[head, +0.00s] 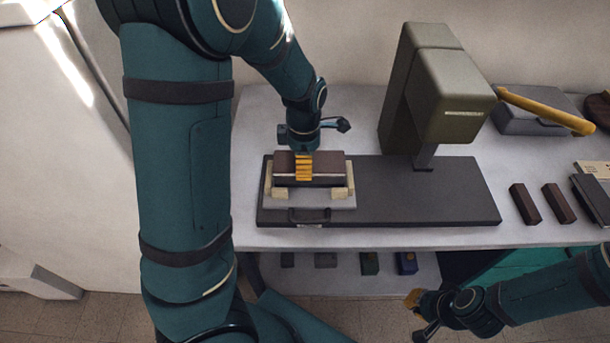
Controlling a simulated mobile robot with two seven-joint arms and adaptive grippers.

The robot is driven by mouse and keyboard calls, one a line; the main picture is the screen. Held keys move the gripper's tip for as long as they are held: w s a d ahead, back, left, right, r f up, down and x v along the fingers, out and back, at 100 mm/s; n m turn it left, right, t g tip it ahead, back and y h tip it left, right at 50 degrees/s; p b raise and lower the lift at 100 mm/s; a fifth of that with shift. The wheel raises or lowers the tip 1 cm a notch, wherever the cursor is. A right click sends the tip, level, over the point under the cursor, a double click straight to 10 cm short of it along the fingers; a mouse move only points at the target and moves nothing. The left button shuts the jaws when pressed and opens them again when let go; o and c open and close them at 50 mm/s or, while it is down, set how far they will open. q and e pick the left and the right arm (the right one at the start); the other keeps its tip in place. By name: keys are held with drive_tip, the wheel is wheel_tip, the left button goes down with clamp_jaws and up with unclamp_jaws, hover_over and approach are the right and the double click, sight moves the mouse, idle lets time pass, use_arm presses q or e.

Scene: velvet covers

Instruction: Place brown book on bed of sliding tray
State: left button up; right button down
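The brown book (330,168) lies flat on the bed of the sliding tray (340,202), at the left end of a dark base plate. Cream blocks (340,193) stand at the tray's corners around it. My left gripper (304,167) comes down over the book from above, and a yellow-padded finger lies against its near side. The other finger is hidden, so its grip on the book cannot be judged. My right gripper (414,308) hangs low at the bottom right, in front of the table and away from the book. Its finger gap is not clear.
An olive machine head (450,95) rises behind the dark base (430,200). Two small dark brown blocks (525,204) lie to the right, near a grey box with a yellow handle (545,110). A lower shelf (335,280) holds several small items.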

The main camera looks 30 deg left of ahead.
use_arm(q)
drive_tip(key=shift+f+b, duration=0.75)
drive_tip(key=shift+f, duration=1.4)
drive_tip(key=shift+f, duration=0.1)
drive_tip(key=o, duration=1.2)
wheel_tip(320, 180, up, 11)
drive_tip(key=p, duration=0.4)
drive_tip(key=shift+d+f, duration=0.1)
drive_tip(key=shift+r+p, duration=0.45)
drive_tip(key=shift+r, duration=0.25)
drive_tip(key=shift+s, duration=0.1)
